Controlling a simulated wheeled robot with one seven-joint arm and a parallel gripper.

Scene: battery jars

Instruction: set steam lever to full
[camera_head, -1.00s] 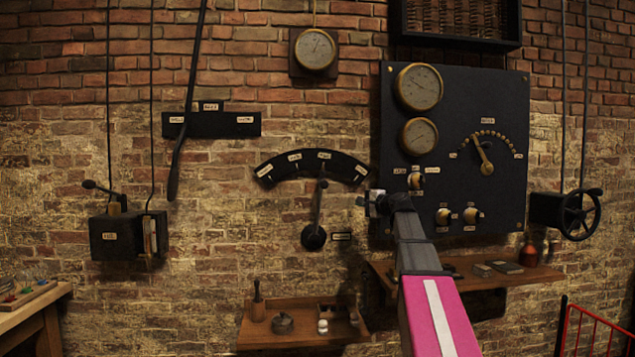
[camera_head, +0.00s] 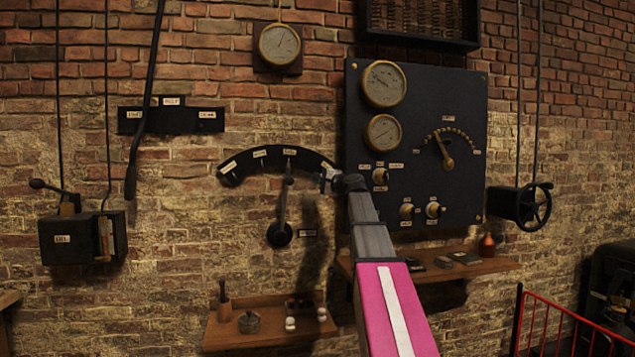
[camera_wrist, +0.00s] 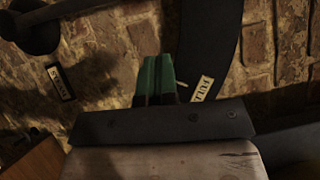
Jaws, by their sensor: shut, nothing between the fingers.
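The steam lever (camera_head: 284,207) is a dark arm on a round hub (camera_head: 279,235) on the brick wall. It stands nearly upright, tilted slightly right, its tip near the third label of the black arc plate (camera_head: 240,165). A small STEAM sign (camera_head: 307,233) is right of the hub and also shows in the wrist view (camera_wrist: 60,82). My gripper (camera_head: 328,176) is in front of the arc's right end, right of the lever and apart from it. In the wrist view its green fingers (camera_wrist: 158,78) are shut and empty, beside the FULL label (camera_wrist: 202,89). The hub (camera_wrist: 36,30) is at upper left there.
A black gauge panel (camera_head: 462,100) is right of the arc, behind my arm. A wooden shelf (camera_head: 265,337) with small items is below the lever. Another lever (camera_head: 131,178) hangs at left. A red rail (camera_head: 560,325) stands at lower right.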

